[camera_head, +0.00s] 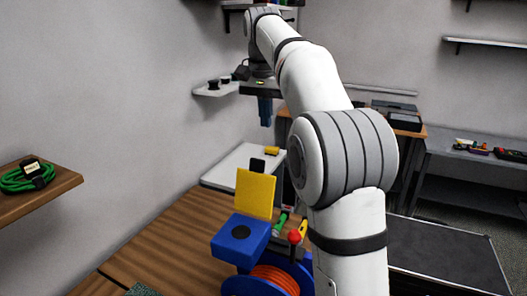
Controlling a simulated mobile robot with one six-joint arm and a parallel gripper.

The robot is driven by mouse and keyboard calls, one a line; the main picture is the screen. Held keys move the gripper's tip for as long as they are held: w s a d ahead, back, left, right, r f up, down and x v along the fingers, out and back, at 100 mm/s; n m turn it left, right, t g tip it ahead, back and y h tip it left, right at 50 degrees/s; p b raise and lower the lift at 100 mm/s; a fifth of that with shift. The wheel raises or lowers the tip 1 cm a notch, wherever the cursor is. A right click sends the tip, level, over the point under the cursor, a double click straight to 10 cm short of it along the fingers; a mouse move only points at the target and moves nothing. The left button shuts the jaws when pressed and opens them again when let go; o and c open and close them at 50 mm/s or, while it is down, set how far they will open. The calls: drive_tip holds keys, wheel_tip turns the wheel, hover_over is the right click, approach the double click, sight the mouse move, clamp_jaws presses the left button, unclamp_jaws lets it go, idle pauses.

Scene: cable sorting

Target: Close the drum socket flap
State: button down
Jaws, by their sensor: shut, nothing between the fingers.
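A blue cable drum (231,287) wound with orange cable (273,279) stands on the wooden bench at the lower middle. On its top sits a blue socket box (238,239) with a dark round socket (241,232). The yellow flap (255,194) stands upright at the back edge of the box, open, with the socket uncovered. A black tab (257,165) shows at the flap's top edge. My gripper (265,121), with blue fingers, points down above and behind the flap, apart from it. It is shut and empty.
A wooden shelf (55,203) at left holds a coiled green cable (28,176). A red-knobbed lever (295,237) and a green item (281,221) are beside the box. A white surface (225,170) with a yellow item (272,151) lies behind.

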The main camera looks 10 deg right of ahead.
wheel_tip(320, 180, down, 9)
drive_tip(key=s+a, duration=0.1)
drive_tip(key=s, duration=0.1)
drive_tip(key=shift+a, duration=0.35)
drive_tip(key=shift+s+r, duration=0.1)
drive_tip(key=shift+s, duration=0.05)
drive_tip(key=shift+d, duration=0.15)
